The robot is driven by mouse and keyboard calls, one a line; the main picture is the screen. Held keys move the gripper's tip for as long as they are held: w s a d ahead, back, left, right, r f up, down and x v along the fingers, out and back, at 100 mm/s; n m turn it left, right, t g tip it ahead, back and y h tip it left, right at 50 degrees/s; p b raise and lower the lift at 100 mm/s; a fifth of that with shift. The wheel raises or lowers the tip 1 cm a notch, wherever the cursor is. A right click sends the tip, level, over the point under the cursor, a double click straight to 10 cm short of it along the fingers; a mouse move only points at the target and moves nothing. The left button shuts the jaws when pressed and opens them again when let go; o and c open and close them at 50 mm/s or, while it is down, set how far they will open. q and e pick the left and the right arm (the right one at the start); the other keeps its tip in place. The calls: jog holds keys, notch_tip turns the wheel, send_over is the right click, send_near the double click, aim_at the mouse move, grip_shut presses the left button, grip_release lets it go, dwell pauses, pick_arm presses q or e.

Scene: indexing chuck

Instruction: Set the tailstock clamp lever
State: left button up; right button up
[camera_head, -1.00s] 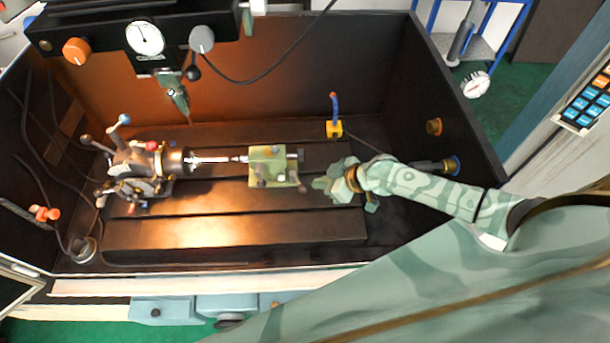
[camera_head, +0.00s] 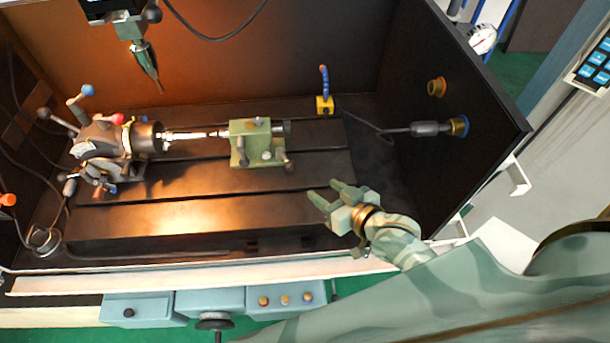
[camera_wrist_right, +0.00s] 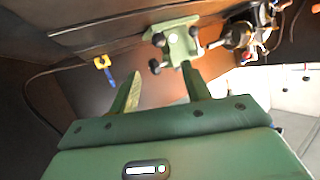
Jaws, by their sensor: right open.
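The green tailstock (camera_head: 256,146) stands on the slotted table, with dark-knobbed levers on its near side. One lever (camera_head: 284,162) points to the right at its lower right, and another knob (camera_head: 243,159) sits at its lower left. My right gripper (camera_head: 325,192) is open and empty, to the right of and nearer than the tailstock, apart from it. In the right wrist view the tailstock (camera_wrist_right: 176,42) shows beyond the open fingers (camera_wrist_right: 165,88), with dark knobs around it. My left gripper is not in view.
The indexing chuck (camera_head: 115,140) stands at the left, with a shiny workpiece (camera_head: 195,134) between it and the tailstock. A spindle tool (camera_head: 145,62) hangs above. A blue nozzle on a yellow block (camera_head: 324,103) stands behind right. The table front (camera_head: 210,212) is clear.

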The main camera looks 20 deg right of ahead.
aim_at(293, 165)
jog(key=shift+m, duration=0.4)
jog(key=b+x, duration=0.1)
jog(key=x, duration=0.4)
jog(key=b+x, duration=0.1)
jog(key=x, duration=0.4)
jog(key=b+x, duration=0.1)
jog(key=x, duration=0.4)
jog(key=shift+w+d+r+b, duration=0.15)
jog(key=shift+w+r+b, duration=0.05)
jog(key=shift+r+b, duration=0.15)
jog(key=shift+w+f, duration=0.25)
jog(key=shift+w, duration=0.45)
